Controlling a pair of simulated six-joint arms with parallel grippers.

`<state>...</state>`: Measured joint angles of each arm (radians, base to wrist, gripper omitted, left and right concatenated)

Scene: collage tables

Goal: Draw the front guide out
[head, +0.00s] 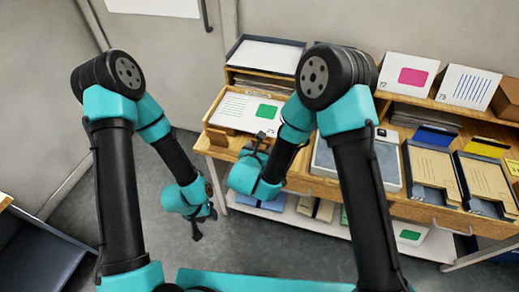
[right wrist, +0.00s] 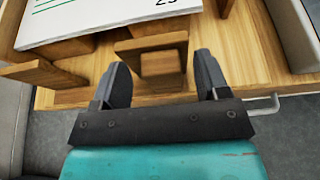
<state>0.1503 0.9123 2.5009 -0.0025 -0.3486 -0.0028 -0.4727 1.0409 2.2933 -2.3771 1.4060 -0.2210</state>
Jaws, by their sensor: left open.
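A wooden block (right wrist: 158,62), which looks like the front guide, stands at the front edge of the wooden desk in the right wrist view. It is below a white card with green lines (right wrist: 105,18). My right gripper (right wrist: 161,78) is open, with its dark fingers apart on either side of the block; I cannot tell whether they touch it. In the head view my right gripper (head: 256,146) is at the desk's front edge, and my arm hides the block. My left gripper (head: 203,222) hangs open and empty over the floor, left of the desk.
Another wooden piece (right wrist: 48,76) stands left of the block. A grey flat tray (head: 388,160) and folder trays (head: 433,172) lie to the right on the desk. A lower shelf (head: 335,229) holds cards. The floor to the left is clear near my left gripper.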

